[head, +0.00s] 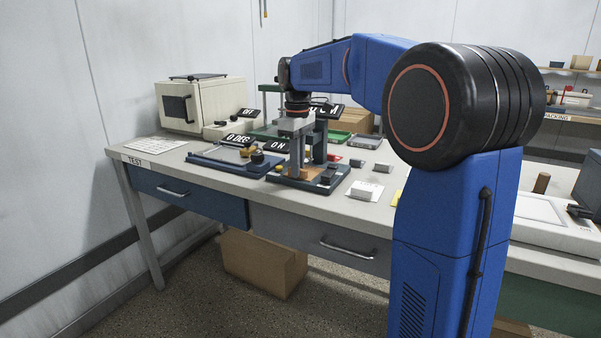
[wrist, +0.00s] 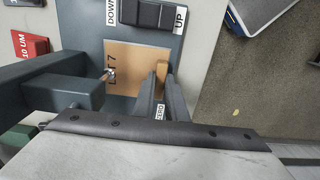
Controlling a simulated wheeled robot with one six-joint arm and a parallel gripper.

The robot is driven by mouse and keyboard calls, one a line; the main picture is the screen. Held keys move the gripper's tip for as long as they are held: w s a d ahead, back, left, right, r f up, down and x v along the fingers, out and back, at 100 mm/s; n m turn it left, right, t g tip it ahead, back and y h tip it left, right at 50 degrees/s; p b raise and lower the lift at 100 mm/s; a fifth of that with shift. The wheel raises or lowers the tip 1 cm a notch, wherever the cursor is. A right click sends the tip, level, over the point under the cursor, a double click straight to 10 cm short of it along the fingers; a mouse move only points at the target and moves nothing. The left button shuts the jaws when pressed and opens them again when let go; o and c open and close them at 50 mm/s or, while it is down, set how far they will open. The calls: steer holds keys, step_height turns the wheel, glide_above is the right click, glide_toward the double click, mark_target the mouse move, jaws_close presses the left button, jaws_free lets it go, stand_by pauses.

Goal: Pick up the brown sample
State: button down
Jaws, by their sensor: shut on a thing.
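The brown sample (wrist: 128,58), a flat tan square marked "LOT 7", lies on a dark blue-grey base (wrist: 88,25) in the wrist view. A small raised tan tab (wrist: 161,70) stands at its right side. My gripper (wrist: 163,88) is shut on this tab, its two dark fingers on either side of it. In the head view my gripper (head: 298,172) reaches down over the same base, and part of the brown sample (head: 326,178) shows beside it. The sample seems to lie flat on the base; any small gap under it cannot be told.
A rocker switch marked DOWN and UP (wrist: 150,14) sits on the base beyond the sample. Dark posts (wrist: 70,92) stand close left of my gripper. A red block marked "10 UM" (wrist: 33,45) lies further left. A white block (head: 362,191) stands right of the base.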

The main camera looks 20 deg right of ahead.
steer(key=shift+r, duration=0.15)
steer(key=shift+r, duration=0.7)
steer(key=s+a, duration=1.1)
steer(key=a, duration=0.3)
steer(key=w+d, duration=0.4)
steer(key=d, duration=0.2)
steer(key=shift+w+f, duration=0.4)
steer(key=shift+f, duration=0.05)
step_height(320, 180, up, 6)
stand_by(0.9)
